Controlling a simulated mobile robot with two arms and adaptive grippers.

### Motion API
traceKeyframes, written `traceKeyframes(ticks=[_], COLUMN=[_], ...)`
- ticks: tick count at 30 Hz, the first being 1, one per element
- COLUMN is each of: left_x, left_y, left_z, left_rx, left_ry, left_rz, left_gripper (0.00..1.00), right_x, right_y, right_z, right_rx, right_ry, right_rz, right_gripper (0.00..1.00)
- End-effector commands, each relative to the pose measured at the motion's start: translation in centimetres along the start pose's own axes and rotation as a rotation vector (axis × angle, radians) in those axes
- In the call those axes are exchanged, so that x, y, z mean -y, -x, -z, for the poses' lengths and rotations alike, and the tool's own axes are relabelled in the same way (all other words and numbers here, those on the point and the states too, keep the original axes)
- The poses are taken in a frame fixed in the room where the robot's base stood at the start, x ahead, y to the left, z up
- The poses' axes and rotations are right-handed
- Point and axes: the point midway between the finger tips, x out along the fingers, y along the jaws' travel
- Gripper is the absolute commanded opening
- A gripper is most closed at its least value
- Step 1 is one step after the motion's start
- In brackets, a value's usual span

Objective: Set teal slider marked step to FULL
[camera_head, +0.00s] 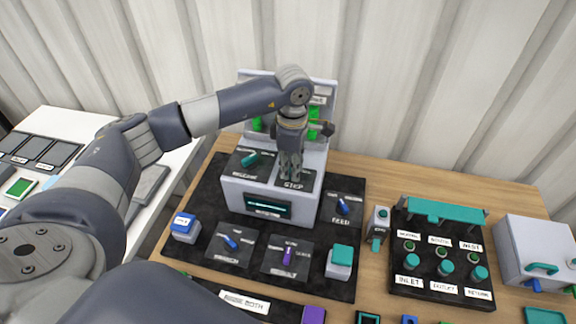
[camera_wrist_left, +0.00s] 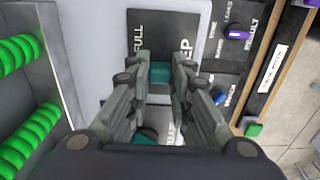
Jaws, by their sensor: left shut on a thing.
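The STEP panel (camera_head: 293,185) is a dark plate on top of the grey console box (camera_head: 235,192). My left gripper (camera_head: 290,174) points down onto this panel and hides its slider in the head view. In the left wrist view, the teal slider knob (camera_wrist_left: 160,71) sits between the fingertips of my left gripper (camera_wrist_left: 162,80), which is shut on it. The FULL label (camera_wrist_left: 138,40) is printed on the panel beside the fingers, toward the upper left of the knob. Other scale marks are hidden by the fingers. My right gripper is not in view.
A teal lever (camera_head: 250,159) stands on the panel just left of STEP. Green coils (camera_head: 314,124) sit behind the gripper. The FEED knob (camera_head: 343,205) is to the right, and a teal-topped button (camera_head: 341,257) is lower right.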

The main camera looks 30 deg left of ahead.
Motion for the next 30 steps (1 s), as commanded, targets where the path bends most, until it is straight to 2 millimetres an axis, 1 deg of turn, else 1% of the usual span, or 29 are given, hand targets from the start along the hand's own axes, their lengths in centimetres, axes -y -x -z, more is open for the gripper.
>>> traceKeyframes(ticks=[1, 3, 6, 15, 16, 17, 18, 19, 27, 30], left_x=[-0.1, -0.1, -0.1, 0.0, 0.0, 0.0, 0.0, 0.0, 0.0, 0.0], left_y=[-0.3, -0.2, -0.1, 0.1, 0.1, 0.1, 0.1, 0.1, 0.1, 0.5], left_z=[-1.3, -2.3, -3.3, -3.7, -3.7, -3.7, -3.7, -3.6, -3.5, -3.5], left_rx=[0.007, 0.006, 0.005, 0.008, 0.009, 0.008, 0.008, 0.007, 0.004, 0.004], left_ry=[-0.004, -0.004, -0.002, -0.003, -0.003, -0.003, -0.003, -0.003, -0.001, -0.001], left_rz=[-0.004, -0.003, -0.004, -0.003, -0.003, -0.003, -0.003, -0.003, -0.002, -0.003], left_gripper=[0.0, 0.0, 0.0, 0.0, 0.22, 0.29, 0.38, 0.4, 0.4, 0.4], right_x=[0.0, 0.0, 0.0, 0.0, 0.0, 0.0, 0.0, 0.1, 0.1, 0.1], right_y=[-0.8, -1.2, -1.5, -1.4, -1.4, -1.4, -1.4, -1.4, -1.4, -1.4], right_z=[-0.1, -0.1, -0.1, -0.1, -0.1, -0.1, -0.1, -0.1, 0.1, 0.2], right_rx=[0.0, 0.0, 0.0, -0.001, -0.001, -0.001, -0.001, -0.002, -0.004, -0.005], right_ry=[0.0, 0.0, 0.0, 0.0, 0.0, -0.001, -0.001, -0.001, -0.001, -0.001], right_rz=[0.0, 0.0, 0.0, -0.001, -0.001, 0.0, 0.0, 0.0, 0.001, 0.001], right_gripper=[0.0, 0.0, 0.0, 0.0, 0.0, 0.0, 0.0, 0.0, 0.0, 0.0])
